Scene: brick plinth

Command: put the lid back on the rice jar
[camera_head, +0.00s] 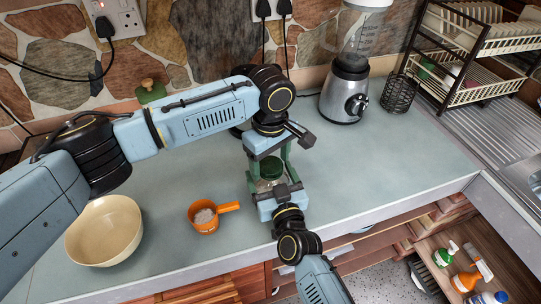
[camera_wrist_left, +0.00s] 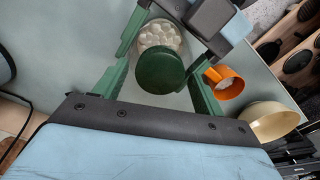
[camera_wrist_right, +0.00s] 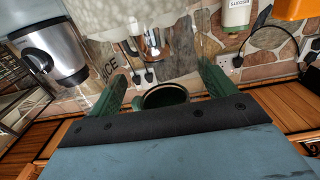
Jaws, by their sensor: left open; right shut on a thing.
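The clear rice jar (camera_head: 264,186) stands between my two grippers. Rice shows in it in the left wrist view (camera_wrist_left: 158,34) and the right wrist view (camera_wrist_right: 150,28). The round dark green lid (camera_head: 271,168) is at the jar's top and shows face-on in the left wrist view (camera_wrist_left: 161,71). I cannot tell whether it sits fully seated. My left gripper (camera_head: 270,160) points down with open fingers on either side of the lid. My right gripper (camera_wrist_right: 162,88) comes from the front, shut on the jar with a finger on each side. The arms partly hide jar and lid.
An orange scoop (camera_head: 204,217) with rice and a cream bowl (camera_head: 104,231) stand left of the jar. A green item with a brown knob (camera_head: 150,91) is at the back. A blender (camera_head: 345,88) and dish rack (camera_head: 466,65) stand right. The counter (camera_head: 390,160) is clear right of the jar.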

